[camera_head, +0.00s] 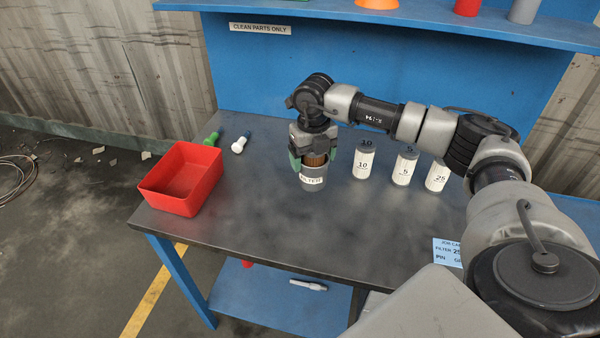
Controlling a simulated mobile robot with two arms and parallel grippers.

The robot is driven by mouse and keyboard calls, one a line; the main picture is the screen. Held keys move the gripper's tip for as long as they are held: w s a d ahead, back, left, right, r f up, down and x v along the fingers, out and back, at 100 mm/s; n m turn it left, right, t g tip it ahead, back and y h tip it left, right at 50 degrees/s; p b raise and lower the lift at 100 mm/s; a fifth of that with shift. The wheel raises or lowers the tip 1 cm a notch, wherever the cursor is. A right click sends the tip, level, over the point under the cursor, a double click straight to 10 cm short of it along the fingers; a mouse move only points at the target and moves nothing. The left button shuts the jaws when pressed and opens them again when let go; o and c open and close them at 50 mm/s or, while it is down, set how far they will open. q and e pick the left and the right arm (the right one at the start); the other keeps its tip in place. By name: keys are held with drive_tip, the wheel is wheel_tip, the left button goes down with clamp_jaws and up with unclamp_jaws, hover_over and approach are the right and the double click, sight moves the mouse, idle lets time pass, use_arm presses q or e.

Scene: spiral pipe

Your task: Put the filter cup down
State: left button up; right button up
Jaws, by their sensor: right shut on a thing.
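The filter cup (313,183) is a grey cup with a white label reading FILTER. It is upright, at the middle of the dark workbench top (260,225). A ribbed brown part shows in its upper end, between the fingers. My right gripper (316,160) reaches over it from above and is shut on it, one finger on each side. I cannot tell whether the cup's base touches the bench top or is slightly above it. My left gripper is not in view.
Labelled canisters 10 (363,160), 5 (405,165) and 25 (437,177) stand right of the cup. A red bin (180,180) is at the left edge. Green (211,138) and white-blue (240,144) pieces lie behind. A job card (447,252) is at front right. Bench front-left is clear.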

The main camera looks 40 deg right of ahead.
drive_tip(key=a+f, duration=0.1)
drive_tip(key=f, duration=0.1)
drive_tip(key=a+f+p, duration=0.1)
drive_tip(key=f, duration=0.1)
drive_tip(key=w+a+f+p, duration=0.1)
drive_tip(key=a+f, duration=0.1)
drive_tip(key=shift+w+f, duration=0.1)
drive_tip(key=shift+f, duration=0.15)
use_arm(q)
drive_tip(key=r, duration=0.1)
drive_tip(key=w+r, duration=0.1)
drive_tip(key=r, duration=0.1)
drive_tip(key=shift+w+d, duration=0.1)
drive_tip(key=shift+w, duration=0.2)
use_arm(e)
drive_tip(key=shift+f, duration=0.1)
drive_tip(key=shift+f, duration=0.1)
drive_tip(key=o, duration=1)
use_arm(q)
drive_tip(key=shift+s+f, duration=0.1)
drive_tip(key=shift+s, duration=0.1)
